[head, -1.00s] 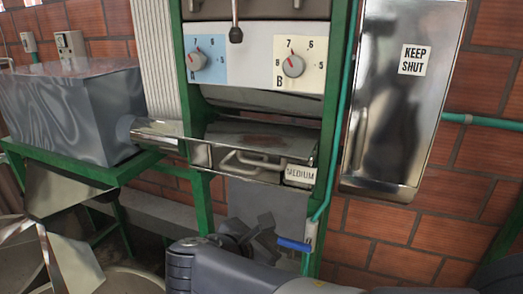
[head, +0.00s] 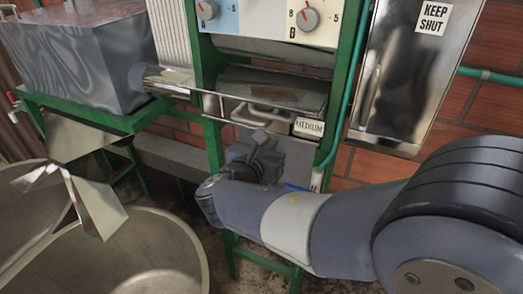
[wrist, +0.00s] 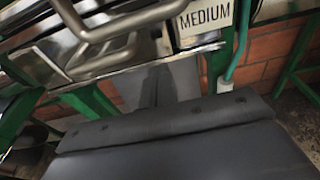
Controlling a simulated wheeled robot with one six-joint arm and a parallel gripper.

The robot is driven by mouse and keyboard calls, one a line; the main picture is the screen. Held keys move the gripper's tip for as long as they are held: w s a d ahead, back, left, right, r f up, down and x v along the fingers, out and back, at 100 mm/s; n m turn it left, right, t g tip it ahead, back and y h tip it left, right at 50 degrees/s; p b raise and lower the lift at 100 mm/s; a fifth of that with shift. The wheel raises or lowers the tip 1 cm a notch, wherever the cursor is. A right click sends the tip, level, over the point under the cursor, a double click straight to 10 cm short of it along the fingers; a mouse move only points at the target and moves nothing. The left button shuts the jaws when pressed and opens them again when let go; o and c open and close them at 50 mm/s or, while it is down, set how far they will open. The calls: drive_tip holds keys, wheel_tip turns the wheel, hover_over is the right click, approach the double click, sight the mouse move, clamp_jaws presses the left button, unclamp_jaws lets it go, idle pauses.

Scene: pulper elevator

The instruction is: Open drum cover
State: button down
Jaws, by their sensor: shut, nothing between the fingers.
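The drum cover (head: 275,92) is a shiny curved metal panel between green posts on the machine, and it sits in place. A bent metal bar handle (head: 262,120) is on its front, beside a white MEDIUM label (head: 309,127). The handle (wrist: 112,38) and label (wrist: 206,17) also show at the top of the wrist view. My gripper (head: 264,141) is just below and in front of the handle, apart from it as far as I can tell. In the wrist view its fingers (wrist: 157,82) are shut and empty, pointing toward the cover's lower edge.
Dials A (head: 207,10) and B (head: 308,19) are above the cover. A steel KEEP SHUT cabinet (head: 400,85) is on the right. A grey metal box (head: 85,55) on a green stand is at left. A large round metal drum (head: 120,265) is at lower left. A teal pipe (head: 352,90) runs beside the right post.

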sight(251, 101)
drive_tip(key=shift+x, duration=0.95)
drive_tip(key=shift+s+a+r+p, duration=0.1)
drive_tip(key=shift+s+r+p, duration=0.1)
drive_tip(key=shift+r+p, duration=0.6)
drive_tip(key=shift+s+a+r+p, duration=0.1)
drive_tip(key=shift+s+r+p, duration=0.15)
drive_tip(key=shift+r, duration=0.95)
drive_tip(key=shift+s+a+r+p, duration=0.1)
drive_tip(key=shift+s+r+p, duration=0.05)
drive_tip(key=shift+r+p, duration=0.3)
drive_tip(key=shift+s+r+p, duration=0.2)
drive_tip(key=shift+r+p, duration=0.1)
drive_tip(key=shift+r, duration=0.15)
drive_tip(key=shift+f, duration=0.1)
